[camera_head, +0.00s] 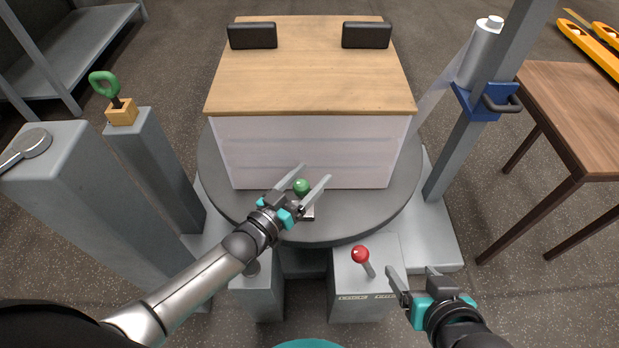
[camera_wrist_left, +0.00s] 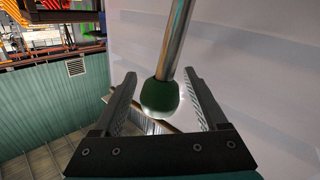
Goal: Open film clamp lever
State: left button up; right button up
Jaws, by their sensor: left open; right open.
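The lever is a metal rod with a green ball knob (camera_head: 301,186), standing at the front edge of the round turntable (camera_head: 215,176), before the wrapped load. My left gripper (camera_head: 315,172) is open, with its fingers on either side of the knob. In the left wrist view the green knob (camera_wrist_left: 160,98) and its rod (camera_wrist_left: 175,40) show between the two spread fingers, with gaps at both sides. The lever's base is partly hidden by the gripper. My right gripper (camera_head: 411,271) is open and empty at the lower right, beside the control post.
A red-knobbed lever (camera_head: 360,255) stands on a grey post near my right gripper. The load (camera_head: 310,75) has a wooden top with two black blocks. A film roll (camera_head: 481,52) hangs on the mast at right. A green-handled tool (camera_head: 105,85) stands on a left post.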

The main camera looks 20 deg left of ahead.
dwell(0.3)
pick_arm(q)
grip_shut()
dwell(0.5)
dwell(0.8)
